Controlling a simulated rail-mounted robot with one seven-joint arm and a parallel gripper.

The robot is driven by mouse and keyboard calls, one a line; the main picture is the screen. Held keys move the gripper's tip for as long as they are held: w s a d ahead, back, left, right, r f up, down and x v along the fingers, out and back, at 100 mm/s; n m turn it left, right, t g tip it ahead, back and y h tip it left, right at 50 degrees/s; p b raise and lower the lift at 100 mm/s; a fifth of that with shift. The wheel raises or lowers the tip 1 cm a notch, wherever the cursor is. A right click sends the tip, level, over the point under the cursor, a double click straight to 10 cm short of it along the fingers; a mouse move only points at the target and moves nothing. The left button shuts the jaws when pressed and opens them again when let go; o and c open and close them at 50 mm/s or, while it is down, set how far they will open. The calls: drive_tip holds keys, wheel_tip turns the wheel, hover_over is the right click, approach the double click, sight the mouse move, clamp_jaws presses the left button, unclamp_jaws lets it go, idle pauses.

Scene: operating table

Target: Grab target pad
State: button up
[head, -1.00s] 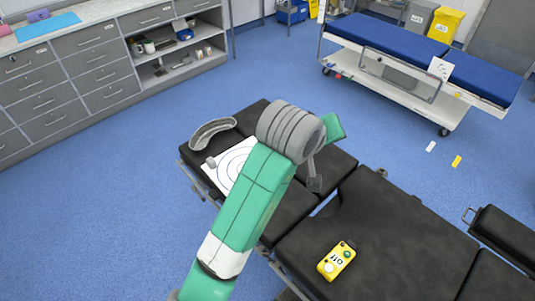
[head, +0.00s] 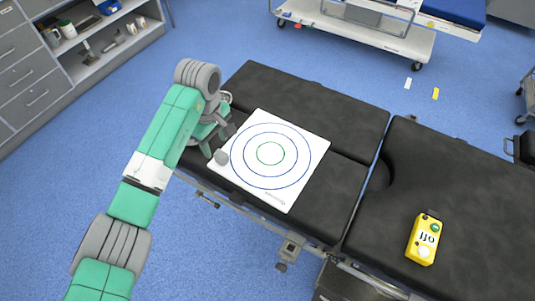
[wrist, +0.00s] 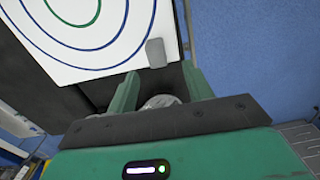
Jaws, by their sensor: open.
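The target pad (head: 270,153) is a white square sheet with blue and green rings, flat on the black operating table. A small grey block (head: 221,157) sits at its left edge; the block also shows in the wrist view (wrist: 155,52). My gripper (wrist: 160,85) is open, with its two green fingers pointing toward the pad's edge and the grey block. Nothing is clamped between the fingers. In the head view, my gripper is at the pad's left edge, partly hidden by my wrist. I cannot tell whether the fingers touch the pad.
A yellow device (head: 424,240) lies on the right table section (head: 460,180). A metal dish (head: 225,98) is mostly hidden behind my wrist. Grey cabinets (head: 30,90) stand at upper left, and a trolley (head: 385,38) stands at the back.

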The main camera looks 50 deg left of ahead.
sight(220, 154)
drive_tip(key=f+b, duration=0.1)
drive_tip(key=f, duration=0.2)
drive_tip(key=f+b, duration=0.2)
drive_tip(key=f, duration=0.1)
drive_tip(key=shift+w+d, duration=0.2)
drive_tip(key=shift+r, duration=0.1)
